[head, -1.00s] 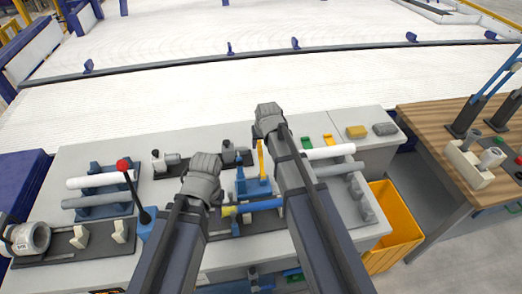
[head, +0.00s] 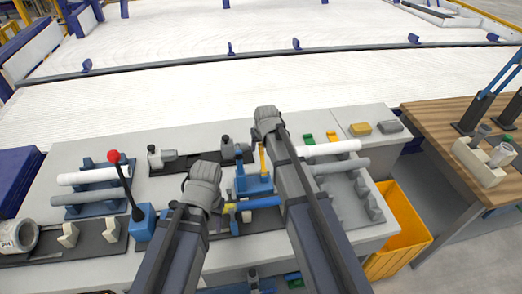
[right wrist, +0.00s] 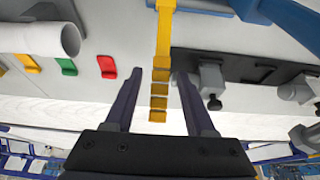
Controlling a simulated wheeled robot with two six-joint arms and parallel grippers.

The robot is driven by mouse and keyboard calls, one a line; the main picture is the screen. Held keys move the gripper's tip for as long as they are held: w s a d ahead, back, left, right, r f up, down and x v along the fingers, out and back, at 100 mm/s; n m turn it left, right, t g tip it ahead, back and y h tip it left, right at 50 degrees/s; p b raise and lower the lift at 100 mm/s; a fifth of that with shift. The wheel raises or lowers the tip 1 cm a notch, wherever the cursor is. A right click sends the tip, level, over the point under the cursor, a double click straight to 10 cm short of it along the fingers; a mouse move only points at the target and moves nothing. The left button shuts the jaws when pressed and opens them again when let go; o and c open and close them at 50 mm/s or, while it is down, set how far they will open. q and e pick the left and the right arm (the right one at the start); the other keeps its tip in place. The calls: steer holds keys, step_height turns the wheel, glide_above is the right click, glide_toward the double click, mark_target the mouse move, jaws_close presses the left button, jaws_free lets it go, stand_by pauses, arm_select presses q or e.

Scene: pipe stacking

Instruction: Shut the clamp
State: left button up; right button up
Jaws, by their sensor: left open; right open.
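The clamp is a blue block (head: 254,186) on a dark base plate, with a yellow lever (head: 262,158) standing up from it. A blue bar with a yellow end (head: 262,202) lies along its near side. In the right wrist view the yellow lever (right wrist: 163,45) runs between the two dark fingers of my right gripper (right wrist: 159,74), which is open, with a gap on each side. In the head view my right gripper (head: 267,118) is beyond the clamp, its fingers hidden. My left gripper (head: 205,172) is left of the clamp, fingers hidden.
White and grey pipes lie on racks at left (head: 92,176) and right (head: 330,150). A red-knobbed lever (head: 113,157) stands left of my left gripper. Small vises (head: 228,148) sit behind the clamp. A yellow bin (head: 405,225) is right of the bench.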

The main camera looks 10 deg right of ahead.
jaws_close()
stand_by(0.4)
stand_by(1.0)
